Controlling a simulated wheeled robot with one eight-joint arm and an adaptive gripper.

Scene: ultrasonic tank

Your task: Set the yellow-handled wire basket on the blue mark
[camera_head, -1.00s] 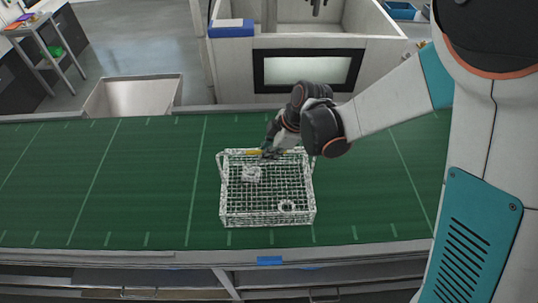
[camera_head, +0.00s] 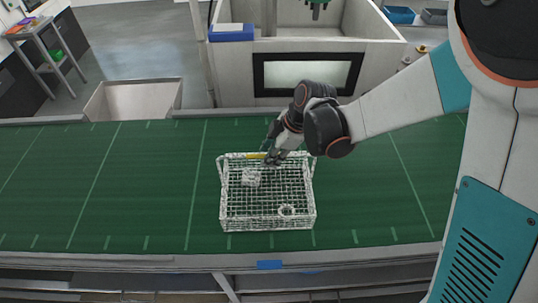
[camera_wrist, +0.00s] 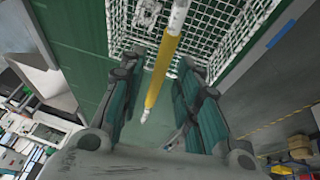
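The white wire basket (camera_head: 266,222) stands on the green table, with its yellow handle (camera_head: 256,156) along its far side. Inside lie a whitish ring (camera_head: 287,211) and a pale lump (camera_head: 251,178). My gripper (camera_head: 272,155) is at the handle over the basket's far edge. In the wrist view the yellow handle (camera_wrist: 163,70) runs between the two spread fingers of my gripper (camera_wrist: 158,90), with gaps on both sides. A blue strip (camera_head: 269,265) is on the table's front edge, in front of the basket; I see no other blue mark on the green top.
The green tabletop (camera_head: 110,185) is clear left of the basket and marked with pale lines.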

